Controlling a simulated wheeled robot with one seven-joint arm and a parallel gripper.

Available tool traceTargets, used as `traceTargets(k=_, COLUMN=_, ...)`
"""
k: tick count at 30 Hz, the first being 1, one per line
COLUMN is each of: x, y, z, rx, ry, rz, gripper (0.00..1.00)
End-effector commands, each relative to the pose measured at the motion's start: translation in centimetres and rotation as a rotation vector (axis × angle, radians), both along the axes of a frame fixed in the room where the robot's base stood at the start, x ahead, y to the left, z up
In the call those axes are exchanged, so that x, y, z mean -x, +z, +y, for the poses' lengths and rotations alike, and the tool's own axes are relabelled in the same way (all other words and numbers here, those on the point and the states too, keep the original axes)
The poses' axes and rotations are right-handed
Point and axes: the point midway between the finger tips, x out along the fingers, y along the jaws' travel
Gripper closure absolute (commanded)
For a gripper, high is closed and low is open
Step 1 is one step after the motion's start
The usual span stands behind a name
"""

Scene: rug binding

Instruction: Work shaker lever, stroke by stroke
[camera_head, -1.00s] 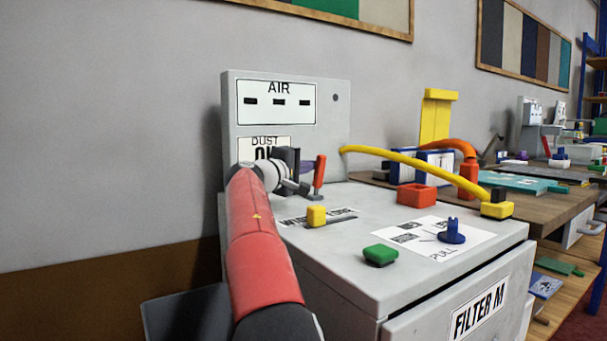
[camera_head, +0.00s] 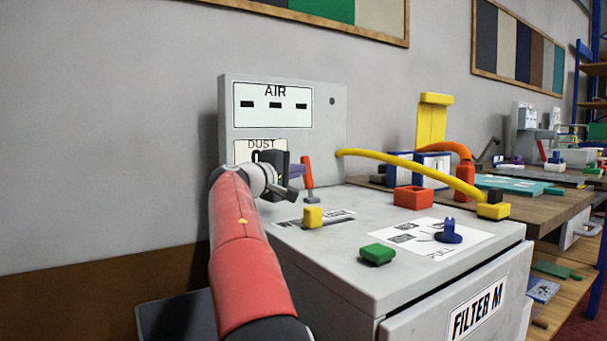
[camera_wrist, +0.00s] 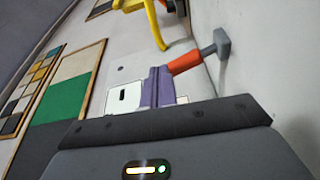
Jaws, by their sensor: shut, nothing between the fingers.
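The shaker lever (camera_head: 308,172) is an orange-red handle on a grey foot, on the grey cabinet top in front of the AIR panel. In the head view its top leans slightly left. My gripper (camera_head: 297,171) is just left of the handle's upper part, its purple fingers shut and empty. In the wrist view the purple fingers of my gripper (camera_wrist: 159,80) point at the orange handle of the lever (camera_wrist: 186,62). The handle's near end is close against them; I cannot tell whether they touch. The DUST label (camera_head: 262,145) is partly hidden by my wrist.
A yellow block (camera_head: 313,217), a green block (camera_head: 377,254), a red open box (camera_head: 413,197) and a blue knob (camera_head: 448,232) are on the cabinet top. A yellow hose (camera_head: 405,163) arches over its back right. The AIR panel (camera_head: 325,135) stands close behind.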

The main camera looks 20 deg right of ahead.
Motion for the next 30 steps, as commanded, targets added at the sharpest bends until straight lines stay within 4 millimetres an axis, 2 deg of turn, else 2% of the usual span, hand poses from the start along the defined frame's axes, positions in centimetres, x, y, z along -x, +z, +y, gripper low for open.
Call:
traceTargets(k=3, x=0.9, y=-0.4, z=2.0, rx=-0.001, ry=0.006, rz=0.002, gripper=1.00)
traceTargets(k=9, x=1.9, y=-0.4, z=3.8, rx=0.000, ry=0.005, rz=0.004, gripper=1.00)
traceTargets(k=30, x=2.0, y=-0.3, z=4.0, rx=0.001, ry=0.006, rz=0.003, gripper=1.00)
